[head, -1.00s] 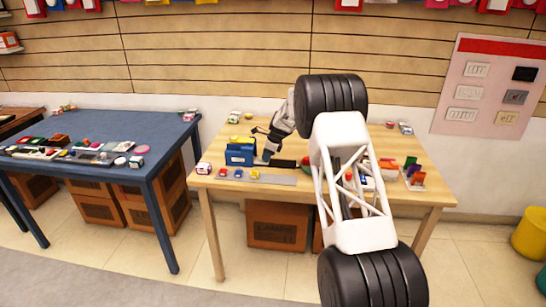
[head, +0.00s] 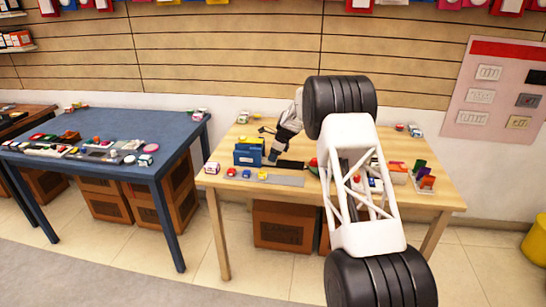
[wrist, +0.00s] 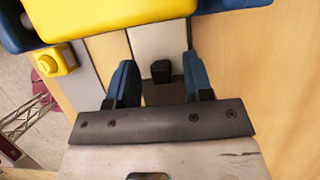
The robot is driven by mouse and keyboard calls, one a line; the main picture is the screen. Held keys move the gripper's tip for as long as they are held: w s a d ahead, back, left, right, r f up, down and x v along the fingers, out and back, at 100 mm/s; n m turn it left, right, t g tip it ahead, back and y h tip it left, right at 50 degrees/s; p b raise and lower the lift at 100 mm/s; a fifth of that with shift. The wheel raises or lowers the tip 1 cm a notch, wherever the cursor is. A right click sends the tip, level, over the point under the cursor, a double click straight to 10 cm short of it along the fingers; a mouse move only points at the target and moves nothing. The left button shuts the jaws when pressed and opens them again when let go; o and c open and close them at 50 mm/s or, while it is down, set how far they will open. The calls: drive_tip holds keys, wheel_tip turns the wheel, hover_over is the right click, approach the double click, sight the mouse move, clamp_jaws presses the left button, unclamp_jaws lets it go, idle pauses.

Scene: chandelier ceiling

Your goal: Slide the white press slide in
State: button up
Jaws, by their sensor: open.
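The blue press (head: 249,153) with a yellow top stands on the wooden table, left of centre in the head view. In the wrist view its yellow part (wrist: 110,15) fills the top. The white press slide (wrist: 155,38) sticks out from under it toward me, with a small dark knob (wrist: 161,71) at its near end. My gripper (wrist: 159,68) is open, its blue fingers on either side of the knob, with gaps showing on both sides. In the head view my gripper (head: 273,157) is beside the press's right side; the slide cannot be made out there.
A flat black piece (head: 291,165) lies right of my gripper. A grey strip (head: 282,181) with small coloured blocks lies along the table's front. My own large white frame and black wheels hide the table's middle right. A blue table (head: 110,125) stands at left.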

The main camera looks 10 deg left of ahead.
drive_tip(key=v, duration=0.7)
drive_tip(key=shift+r, duration=0.15)
drive_tip(key=shift+r, duration=0.1)
idle(0.3)
drive_tip(key=shift+r, duration=2.4)
drive_tip(key=shift+c, duration=0.2)
clamp_jaws()
drive_tip(key=shift+d+r, duration=0.1)
